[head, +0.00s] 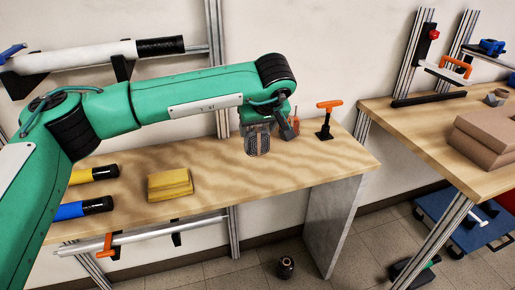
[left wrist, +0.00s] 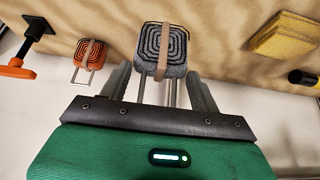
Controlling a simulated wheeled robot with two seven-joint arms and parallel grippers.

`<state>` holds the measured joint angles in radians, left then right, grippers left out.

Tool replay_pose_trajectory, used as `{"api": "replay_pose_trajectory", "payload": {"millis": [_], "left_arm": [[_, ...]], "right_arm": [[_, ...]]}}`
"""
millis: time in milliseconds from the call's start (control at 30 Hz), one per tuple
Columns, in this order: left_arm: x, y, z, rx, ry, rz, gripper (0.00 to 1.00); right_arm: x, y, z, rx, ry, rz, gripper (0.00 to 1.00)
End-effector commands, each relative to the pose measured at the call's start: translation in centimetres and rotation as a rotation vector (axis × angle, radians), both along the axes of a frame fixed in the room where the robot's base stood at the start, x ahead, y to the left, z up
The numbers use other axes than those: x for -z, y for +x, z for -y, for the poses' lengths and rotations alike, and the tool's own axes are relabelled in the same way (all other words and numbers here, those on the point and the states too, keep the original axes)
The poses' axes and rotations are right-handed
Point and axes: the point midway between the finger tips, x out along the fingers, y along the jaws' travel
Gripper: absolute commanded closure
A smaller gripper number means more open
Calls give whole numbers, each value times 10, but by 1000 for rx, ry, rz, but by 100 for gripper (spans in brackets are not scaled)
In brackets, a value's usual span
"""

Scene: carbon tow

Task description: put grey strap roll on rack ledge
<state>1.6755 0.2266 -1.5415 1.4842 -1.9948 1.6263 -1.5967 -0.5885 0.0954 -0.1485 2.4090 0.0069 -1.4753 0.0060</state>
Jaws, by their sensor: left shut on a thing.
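The grey strap roll (head: 257,143) is a squarish coil with a tan band around it. My left gripper (head: 270,128) is shut on it above the far right part of the wooden bench; whether the roll touches the bench top is unclear. In the left wrist view the roll (left wrist: 164,50) sits between the two fingers (left wrist: 160,82), with its coiled face showing. I cannot tell for sure which surface is the rack ledge. My right gripper is not in view.
An orange strap roll (left wrist: 90,52) stands near the held roll. An orange T-handle (head: 328,106) is on a black base to its right. A yellow folded stack (head: 170,184) lies on the bench (head: 235,187). A white roll (head: 80,57) rests on wall brackets behind my arm.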

Motion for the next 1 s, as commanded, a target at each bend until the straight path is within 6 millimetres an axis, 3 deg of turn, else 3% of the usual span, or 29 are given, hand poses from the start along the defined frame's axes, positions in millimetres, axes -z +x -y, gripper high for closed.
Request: {"api": "replay_pose_trajectory", "payload": {"millis": [533, 933, 967, 1000], "left_arm": [[63, 0, 0, 1, 0, 0, 73], [69, 0, 0, 1, 1, 1, 73], [68, 0, 0, 1, 1, 1, 33], [68, 0, 0, 1, 1, 1, 25]], "right_arm": [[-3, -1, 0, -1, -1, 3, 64], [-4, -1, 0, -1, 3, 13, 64], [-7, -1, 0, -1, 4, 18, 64], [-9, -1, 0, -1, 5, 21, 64]]}}
